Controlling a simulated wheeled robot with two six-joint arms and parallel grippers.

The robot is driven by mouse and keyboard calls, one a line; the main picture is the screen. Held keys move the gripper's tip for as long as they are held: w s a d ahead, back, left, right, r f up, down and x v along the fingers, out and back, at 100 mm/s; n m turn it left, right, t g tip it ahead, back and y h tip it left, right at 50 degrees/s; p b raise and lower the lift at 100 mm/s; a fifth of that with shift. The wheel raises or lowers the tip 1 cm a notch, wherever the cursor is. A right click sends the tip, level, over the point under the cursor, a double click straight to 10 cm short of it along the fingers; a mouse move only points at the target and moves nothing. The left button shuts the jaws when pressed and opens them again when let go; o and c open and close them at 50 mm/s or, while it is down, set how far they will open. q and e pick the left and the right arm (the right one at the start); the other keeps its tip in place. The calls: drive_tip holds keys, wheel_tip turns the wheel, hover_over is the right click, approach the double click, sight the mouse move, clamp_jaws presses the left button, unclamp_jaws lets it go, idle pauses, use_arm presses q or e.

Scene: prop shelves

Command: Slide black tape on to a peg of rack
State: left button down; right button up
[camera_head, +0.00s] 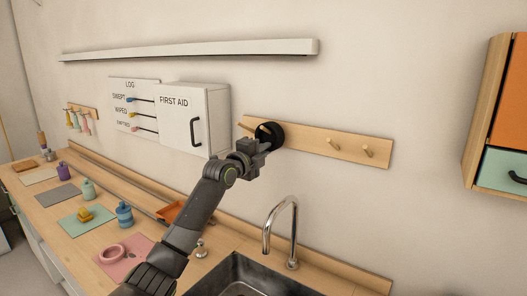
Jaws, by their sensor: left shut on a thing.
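The wooden rack (304,141) is a pale board on the wall with short pegs. Two bare pegs stick out on its right part, one nearer the middle (334,146) and one near the right end (368,152). A light peg (245,127) shows at the left, beside the black tape (273,132). The black tape is a dark ring held up against the rack's left part. My left gripper (259,147) is shut on its lower side. I cannot tell whether the ring is around a peg or just in front of it. My right gripper is out of view.
A white first aid cabinet (193,120) hangs just left of the rack. A long white ledge (190,49) runs above. Below are a sink with a tall faucet (283,229) and a counter with mats, jars and a pink ring (113,254).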

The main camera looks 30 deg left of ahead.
use_arm(q)
drive_tip(key=shift+f, duration=0.7)
drive_tip(key=c, duration=1.7)
unclamp_jaws()
drive_tip(key=shift+w, duration=0.1)
drive_tip(key=shift+o, duration=1.3)
drive_tip(key=shift+w+a, duration=0.1)
drive_tip(key=shift+w, duration=0.1)
drive_tip(key=s+a+b, duration=0.2)
drive_tip(key=s+b, duration=0.3)
drive_tip(key=s, duration=1.2)
drive_tip(key=shift+s+a, duration=0.2)
drive_tip(key=shift+r, duration=0.15)
